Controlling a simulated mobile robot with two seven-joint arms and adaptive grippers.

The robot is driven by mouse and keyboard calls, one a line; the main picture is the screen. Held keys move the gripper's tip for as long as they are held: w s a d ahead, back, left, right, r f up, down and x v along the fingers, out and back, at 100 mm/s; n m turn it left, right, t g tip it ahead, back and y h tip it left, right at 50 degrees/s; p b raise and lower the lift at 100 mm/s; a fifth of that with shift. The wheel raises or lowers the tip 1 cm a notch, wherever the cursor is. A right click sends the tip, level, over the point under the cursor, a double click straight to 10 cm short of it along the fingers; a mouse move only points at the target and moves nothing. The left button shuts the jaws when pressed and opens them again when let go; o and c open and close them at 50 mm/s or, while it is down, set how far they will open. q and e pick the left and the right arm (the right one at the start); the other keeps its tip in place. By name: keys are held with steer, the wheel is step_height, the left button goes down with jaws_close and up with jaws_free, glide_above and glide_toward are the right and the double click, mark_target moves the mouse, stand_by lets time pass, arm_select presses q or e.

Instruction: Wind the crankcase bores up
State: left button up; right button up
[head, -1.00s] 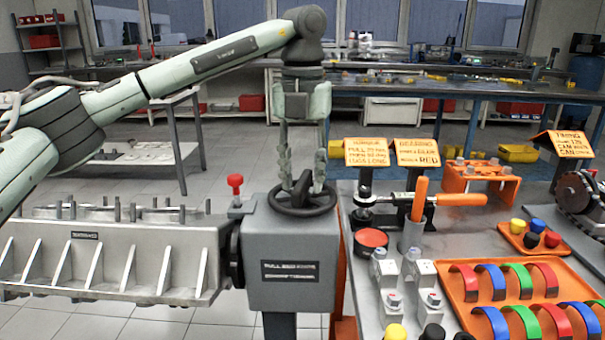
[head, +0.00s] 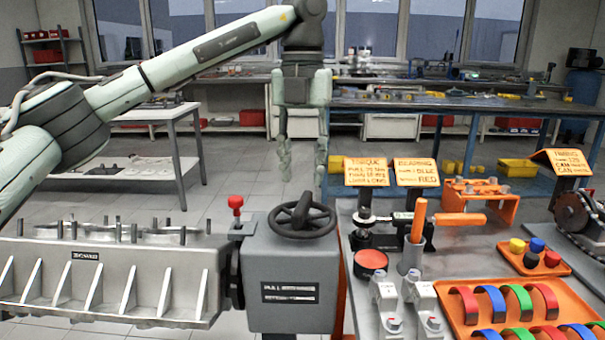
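The grey crankcase (head: 110,280) hangs at the left on the stand, with a row of studs standing up along its top. Its right end meets the grey gearbox (head: 292,270), which has a black handwheel (head: 302,218) on top. A red-knobbed pin (head: 236,204) stands upright between crankcase and gearbox. My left gripper (head: 302,172) points down above and behind the handwheel, apart from it. Its fingers are spread with nothing between them. My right gripper is not in view.
A bench at the right holds an orange tray (head: 468,322) of coloured bearing shells, metal caps (head: 388,295), an orange-handled wrench (head: 460,220), and orange sign cards (head: 366,172). A grey table (head: 165,112) stands behind the crankcase. Floor is clear between.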

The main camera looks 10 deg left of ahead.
mark_target(303, 201)
arm_select(q)
steer(key=shift+r, duration=0.1)
steer(key=shift+r, duration=0.3)
steer(key=shift+f, duration=0.65)
step_height(303, 201, down, 3)
steer(key=shift+f, duration=0.15)
steer(key=shift+f+b, duration=0.55)
steer(key=shift+f, duration=0.55)
steer(key=shift+r, duration=0.1)
jaws_close()
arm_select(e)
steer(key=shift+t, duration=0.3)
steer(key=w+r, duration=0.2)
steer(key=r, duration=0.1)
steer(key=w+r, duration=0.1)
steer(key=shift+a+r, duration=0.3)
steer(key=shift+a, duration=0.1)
